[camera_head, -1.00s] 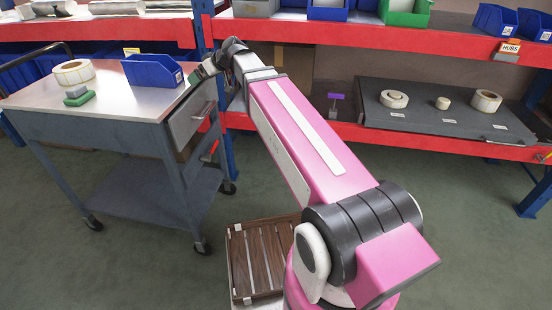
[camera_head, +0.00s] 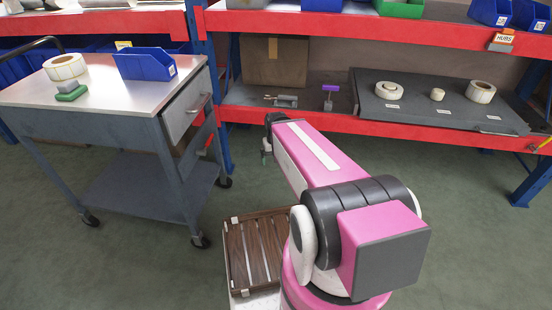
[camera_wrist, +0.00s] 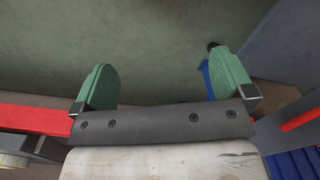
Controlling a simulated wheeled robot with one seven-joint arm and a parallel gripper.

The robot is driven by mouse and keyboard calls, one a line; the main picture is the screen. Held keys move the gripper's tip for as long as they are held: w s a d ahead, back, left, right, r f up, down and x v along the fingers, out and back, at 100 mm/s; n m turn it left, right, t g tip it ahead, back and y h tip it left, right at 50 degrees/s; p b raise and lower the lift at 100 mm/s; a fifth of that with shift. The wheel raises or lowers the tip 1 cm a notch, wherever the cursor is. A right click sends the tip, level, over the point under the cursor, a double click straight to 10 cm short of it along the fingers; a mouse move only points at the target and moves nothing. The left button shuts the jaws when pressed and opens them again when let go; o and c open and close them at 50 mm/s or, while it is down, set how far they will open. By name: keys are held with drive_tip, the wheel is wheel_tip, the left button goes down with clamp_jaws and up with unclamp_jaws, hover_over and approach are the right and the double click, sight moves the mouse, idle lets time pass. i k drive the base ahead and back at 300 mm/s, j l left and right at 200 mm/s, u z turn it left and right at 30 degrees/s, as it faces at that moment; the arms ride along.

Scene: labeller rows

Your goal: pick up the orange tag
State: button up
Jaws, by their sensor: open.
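An orange piece (camera_head: 507,34) sits at the top of the white label lettered HUBS, on the red upper shelf edge at the right in the head view. I cannot tell if it is the orange tag; no other orange tag shows clearly. My gripper (camera_wrist: 165,85) is open and empty in the wrist view, its two green fingers wide apart over grey-green floor. In the head view its end (camera_head: 266,155) is partly hidden by my arm, low in front of the lower shelf, far left of the label.
A grey cart (camera_head: 110,125) with a drawer (camera_head: 188,104) stands at the left, bearing a blue bin (camera_head: 146,65) and a tape roll (camera_head: 65,67). The lower shelf holds a purple-topped piece (camera_head: 330,88) and a dark board (camera_head: 425,115) with rolls. Floor right of my arm is clear.

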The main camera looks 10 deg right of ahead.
sight(506, 37)
drive_tip(key=z, duration=1.9)
